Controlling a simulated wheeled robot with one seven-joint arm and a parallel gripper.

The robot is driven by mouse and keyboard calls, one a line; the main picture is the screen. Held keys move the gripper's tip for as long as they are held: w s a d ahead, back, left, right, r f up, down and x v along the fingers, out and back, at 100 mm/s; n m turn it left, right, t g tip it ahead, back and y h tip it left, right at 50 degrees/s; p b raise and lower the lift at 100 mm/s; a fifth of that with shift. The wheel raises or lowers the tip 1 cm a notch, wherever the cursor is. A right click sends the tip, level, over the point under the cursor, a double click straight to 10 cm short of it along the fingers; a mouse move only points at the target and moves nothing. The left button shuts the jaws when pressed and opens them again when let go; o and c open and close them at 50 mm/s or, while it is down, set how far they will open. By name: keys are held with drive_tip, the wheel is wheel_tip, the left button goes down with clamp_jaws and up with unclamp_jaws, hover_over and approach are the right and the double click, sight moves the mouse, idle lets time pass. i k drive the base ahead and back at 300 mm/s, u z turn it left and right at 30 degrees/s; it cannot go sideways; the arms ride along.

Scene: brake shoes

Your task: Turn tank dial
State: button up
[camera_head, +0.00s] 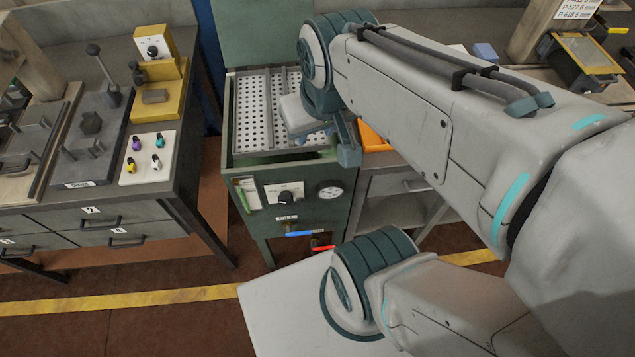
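The green tank (297,222) stands in the middle of the view, with a perforated metal tray in its top. Its front panel has a dark dial (285,195) on a small white plate and a round white gauge (330,191) to the right. The dial's exact angle is too small to read. My gripper (346,146) is above and to the right of the dial, over the tank's front right top edge, and apart from the dial. My arm covers part of it, and its finger opening does not show clearly.
Blue (299,234) and red (322,247) valve handles project below the panel. A grey workbench (95,215) with levers, a yellow box (153,46) and small colored knobs stands at left. An orange tray (373,139) lies right of the tank.

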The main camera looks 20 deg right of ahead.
sight(284, 197)
drive_tip(key=u, duration=2.15)
drive_tip(key=k, duration=1.15)
drive_tip(key=z, duration=1.45)
drive_tip(key=i, duration=0.5)
drive_tip(key=u, duration=0.05)
